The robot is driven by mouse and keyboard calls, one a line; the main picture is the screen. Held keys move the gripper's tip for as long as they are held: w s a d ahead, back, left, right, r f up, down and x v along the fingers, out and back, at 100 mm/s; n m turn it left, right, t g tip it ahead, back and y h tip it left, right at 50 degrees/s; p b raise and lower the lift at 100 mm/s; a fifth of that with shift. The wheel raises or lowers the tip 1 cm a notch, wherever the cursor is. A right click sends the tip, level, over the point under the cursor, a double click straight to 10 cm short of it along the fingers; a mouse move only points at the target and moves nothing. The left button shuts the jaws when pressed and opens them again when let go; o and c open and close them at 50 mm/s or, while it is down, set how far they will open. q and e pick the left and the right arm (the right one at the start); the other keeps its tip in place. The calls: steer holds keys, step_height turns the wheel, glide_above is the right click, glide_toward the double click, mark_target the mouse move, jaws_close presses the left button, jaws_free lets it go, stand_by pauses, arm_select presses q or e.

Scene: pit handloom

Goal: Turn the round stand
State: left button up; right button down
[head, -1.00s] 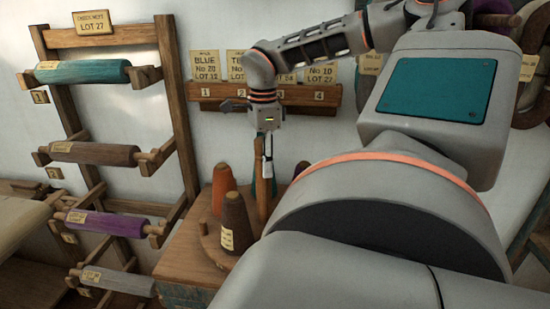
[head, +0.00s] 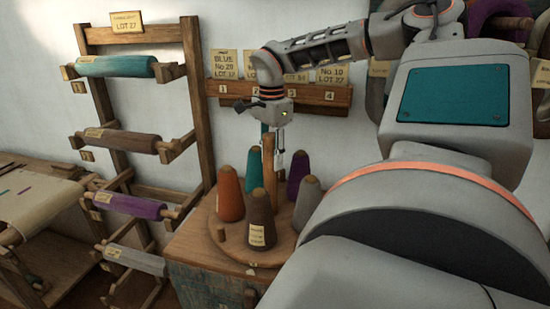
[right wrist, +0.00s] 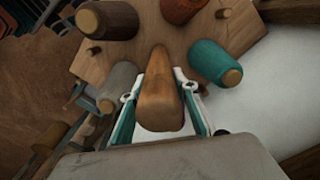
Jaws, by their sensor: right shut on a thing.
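The round stand (head: 205,238) is a wooden disc on a box, with an upright wooden post (head: 268,150) at its middle. Around the post stand an orange cone (head: 230,196), a brown cone (head: 262,224), a grey cone (head: 306,204), a purple cone (head: 299,175) and a teal cone (right wrist: 215,62). My right gripper (head: 277,152) comes down from above and is shut on the post. The right wrist view shows its fingers on both sides of the post (right wrist: 160,90). My left gripper is out of view.
A wooden rack (head: 193,100) with several cloth rolls stands left of the stand. A numbered wooden rail (head: 315,98) with labels is fixed to the wall behind. A table with pale cloth (head: 35,208) is at the far left. My own arm covers the right side.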

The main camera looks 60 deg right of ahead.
mark_target(270, 134)
steer(key=shift+w+d+r+n, duration=0.1)
steer(key=shift+n, duration=1.6)
steer(key=shift+w+n, duration=0.1)
steer(key=shift+n, duration=4.5)
steer(key=shift+w+n, duration=0.1)
steer(key=shift+n, duration=0.6)
steer(key=c, duration=1.6)
jaws_free()
steer(key=shift+o, duration=0.2)
step_height(270, 134, up, 8)
steer(key=shift+f, duration=0.25)
